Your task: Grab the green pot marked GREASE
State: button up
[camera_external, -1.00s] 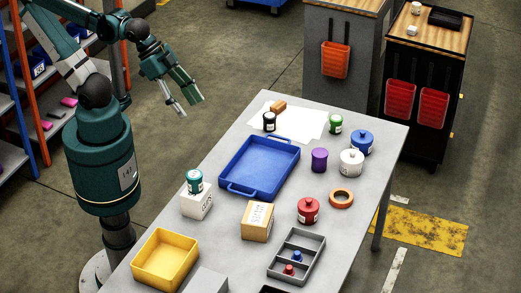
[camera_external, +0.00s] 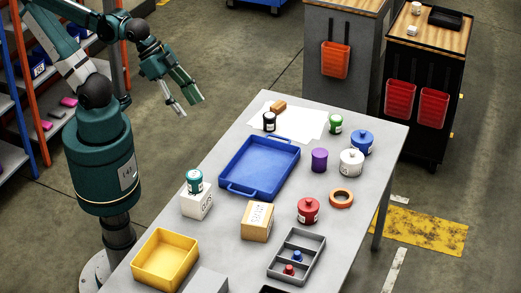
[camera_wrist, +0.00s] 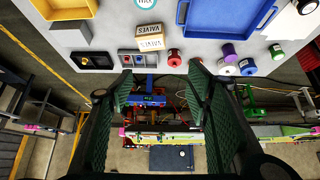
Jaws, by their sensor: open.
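A small green pot (camera_external: 336,124) with a pale label stands upright at the far right of the grey table, on or beside the edge of a white sheet (camera_external: 300,124). Its lettering is too small to read. The green pot also shows at the upper right of the wrist view (camera_wrist: 276,50). A teal pot (camera_external: 195,182) stands on a white box at the near left. My gripper (camera_external: 191,105) is open and empty, in the air to the left of the table and well apart from the green pot.
Near the green pot stand a blue pot (camera_external: 362,142), a white pot (camera_external: 351,163), a purple cylinder (camera_external: 319,160) and a black jar (camera_external: 269,122). A blue tray (camera_external: 232,186) lies mid-table. A red pot (camera_external: 308,211) and an orange ring (camera_external: 341,198) are nearer.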

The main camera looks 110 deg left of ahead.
jog(key=shift+o, duration=0.7)
jog(key=w+a+r+n+g, duration=0.1)
jog(key=w+a+r+n, duration=0.2)
jog(key=w+a, duration=0.5)
jog(key=w+a+f+n+g+y, duration=0.15)
jog(key=w+a+n, duration=0.35)
jog(key=w+a, duration=0.75)
jog(key=n+g+h+b, duration=0.2)
jog(key=n+g, duration=0.3)
jog(key=n, duration=0.5)
send_near(336, 118)
jog(key=shift+y, duration=0.25)
jog(key=f, duration=0.5)
jog(key=shift+d+f, duration=0.25)
jog(key=shift+f, duration=0.05)
jog(key=shift+s+a+f, duration=0.15)
